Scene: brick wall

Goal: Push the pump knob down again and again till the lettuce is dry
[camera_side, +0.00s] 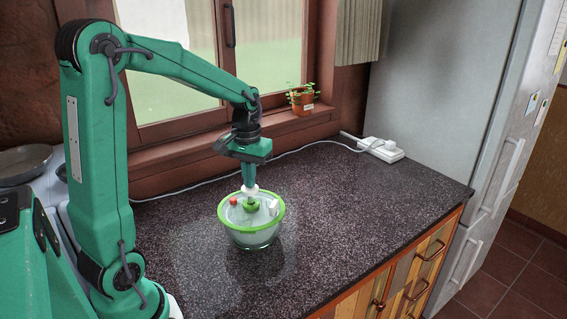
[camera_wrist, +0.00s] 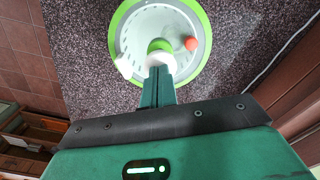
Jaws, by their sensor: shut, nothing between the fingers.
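The salad spinner (camera_side: 251,236) stands on the dark counter, a clear bowl with a bright green rim and a pale lid. Its green pump knob (camera_side: 251,206) is at the lid's middle, and it also shows in the wrist view (camera_wrist: 159,45). My gripper (camera_side: 248,184) points down above the knob, shut and empty. In the wrist view my gripper (camera_wrist: 160,75) reaches over the lid. A white rounded piece (camera_side: 249,190) sits between the fingertips and the green knob; I cannot tell whether they touch. Lettuce cannot be made out inside the bowl.
The lid carries a red button (camera_side: 233,201) and a white tab (camera_side: 273,208). A white power strip (camera_side: 381,149) with a cable lies at the back by the window wall. A potted plant (camera_side: 302,100) stands on the sill. The counter right of the spinner is clear.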

